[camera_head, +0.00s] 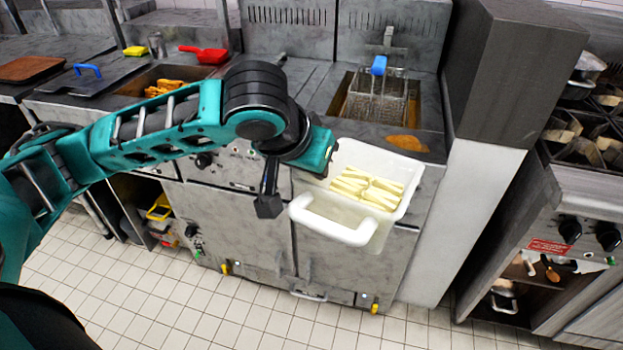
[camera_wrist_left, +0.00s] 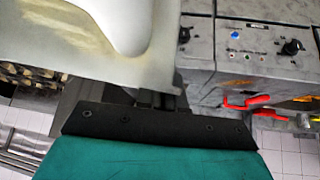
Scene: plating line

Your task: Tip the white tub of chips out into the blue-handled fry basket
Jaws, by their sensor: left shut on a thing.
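The white tub (camera_head: 345,158) with a front loop handle hangs in front of the fryer, held up off the counter. Several pale chips (camera_head: 368,190) lie inside it. My left gripper (camera_head: 326,158) is at the tub's left side and shut on it; its fingertips are mostly hidden in the head view. In the left wrist view the tub's wall (camera_wrist_left: 60,40) fills the upper left, just beyond the gripper (camera_wrist_left: 160,100). The fry basket (camera_head: 378,105) with its blue handle (camera_head: 379,65) sits in the fryer well behind the tub. My right gripper is not in view.
An orange-brown patch (camera_head: 408,143) lies on the counter between tub and basket. A tall grey and white pillar (camera_head: 500,75) stands close on the right. A second well (camera_head: 165,85) with golden food and a red-handled item (camera_head: 204,54) are at left.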

